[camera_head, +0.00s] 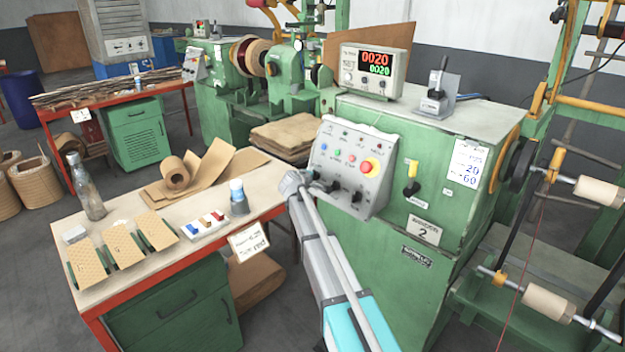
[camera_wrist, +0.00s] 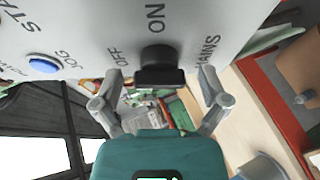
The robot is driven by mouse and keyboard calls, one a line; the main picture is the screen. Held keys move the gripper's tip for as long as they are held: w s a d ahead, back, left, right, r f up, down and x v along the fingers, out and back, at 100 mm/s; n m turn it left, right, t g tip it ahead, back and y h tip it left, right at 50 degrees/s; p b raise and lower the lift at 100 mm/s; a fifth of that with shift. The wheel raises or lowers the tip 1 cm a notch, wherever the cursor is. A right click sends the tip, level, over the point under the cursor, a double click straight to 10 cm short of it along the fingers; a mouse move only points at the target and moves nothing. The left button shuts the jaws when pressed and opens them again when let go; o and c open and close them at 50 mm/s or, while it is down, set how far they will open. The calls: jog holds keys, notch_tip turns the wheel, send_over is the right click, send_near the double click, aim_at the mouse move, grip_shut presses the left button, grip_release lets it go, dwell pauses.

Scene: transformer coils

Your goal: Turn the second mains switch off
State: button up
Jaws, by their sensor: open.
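The black mains switch (camera_wrist: 160,58) shows in the wrist view on a light grey panel, with OFF lettering to its left, ON above it and MAINS to its right. The knob appears in line with ON, but its pointer is not clear. My gripper (camera_wrist: 159,76) is open, with one finger on each side of the knob and visible gaps to both. In the head view, my arm reaches the lower left of the control panel (camera_head: 344,150) on the green machine marked 2 (camera_head: 424,231). The fingers and this knob cannot be made out there.
A blue button (camera_wrist: 44,65) marked JOG lies left of the knob. The panel also bears a red emergency button (camera_head: 370,167). A yellow-handled switch (camera_head: 411,188) is on the machine's front. A workbench (camera_head: 108,300) with paper and a bottle (camera_head: 88,190) stands to the left.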

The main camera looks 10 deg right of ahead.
jog(key=shift+f+m+h+b, duration=0.1)
jog(key=shift+m+h+b, duration=0.3)
jog(key=shift+m, duration=0.3)
jog(key=shift+m+t+h+b, duration=0.45)
jog(key=shift+m+b, duration=0.35)
jog(key=shift+m, duration=0.7)
jog(key=shift+m+h+b, duration=0.95)
jog(key=shift+m+b, duration=0.15)
jog(key=shift+m, duration=1.6)
jog(key=shift+m+g+h+b, duration=0.35)
jog(key=shift+m+h+b, duration=0.55)
jog(key=shift+m, duration=1.9)
jog(key=m+h, duration=0.1)
jog(key=m, duration=0.2)
jog(key=m+g+h, duration=0.1)
jog(key=m, duration=0.1)
jog(key=shift+m+g, duration=0.3)
jog(key=shift+m, duration=0.1)
jog(key=v, duration=1.4)
jog(key=s+d+f+n+g+y+p, duration=0.2)
jog(key=s+d, duration=0.4)
jog(key=s, duration=0.5)
jog(key=s+d+f+n+g+y+p, duration=0.3)
jog(key=s+d+g+y+p, duration=0.2)
jog(key=s, duration=0.6)
jog(key=shift+d+f+n+g+p, duration=0.3)
jog(key=shift+d+g+p, duration=0.3)
jog(key=shift+d+p, duration=0.65)
